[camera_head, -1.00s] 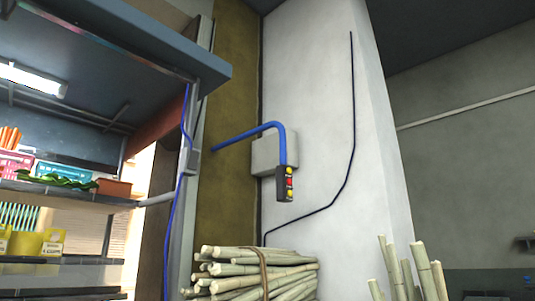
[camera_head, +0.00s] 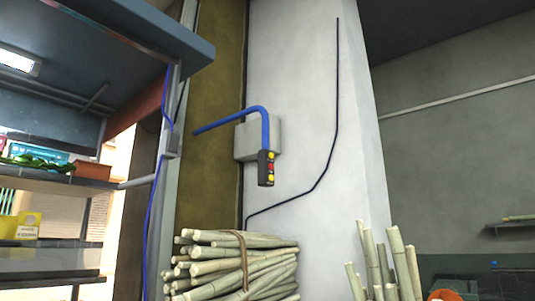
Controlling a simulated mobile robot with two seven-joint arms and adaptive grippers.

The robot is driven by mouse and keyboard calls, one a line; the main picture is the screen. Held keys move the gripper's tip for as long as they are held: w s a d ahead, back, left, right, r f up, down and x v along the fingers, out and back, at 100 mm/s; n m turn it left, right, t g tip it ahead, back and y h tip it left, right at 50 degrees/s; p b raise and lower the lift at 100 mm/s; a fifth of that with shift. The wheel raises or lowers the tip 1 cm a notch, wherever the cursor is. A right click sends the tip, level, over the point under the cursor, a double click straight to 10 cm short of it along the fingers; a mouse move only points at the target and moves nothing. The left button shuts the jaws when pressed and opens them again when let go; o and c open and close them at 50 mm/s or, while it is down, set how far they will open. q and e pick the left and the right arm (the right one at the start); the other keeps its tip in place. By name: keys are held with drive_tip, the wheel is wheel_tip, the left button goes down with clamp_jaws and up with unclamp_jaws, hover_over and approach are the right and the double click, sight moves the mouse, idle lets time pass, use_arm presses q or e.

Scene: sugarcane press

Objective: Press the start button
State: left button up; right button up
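A small dark button box (camera_head: 262,168) hangs from the end of a bent blue pipe (camera_head: 236,114), in front of a grey wall box (camera_head: 244,140). Its face carries a yellow button (camera_head: 271,156) at the top, a red button (camera_head: 271,167) in the middle and another yellow button (camera_head: 271,178) at the bottom. Any labels are too small to read, so I cannot tell which one is start. Neither of my grippers is in view.
A stall with shelves (camera_head: 55,186) fills the left side. A white pillar (camera_head: 300,100) is behind the box.

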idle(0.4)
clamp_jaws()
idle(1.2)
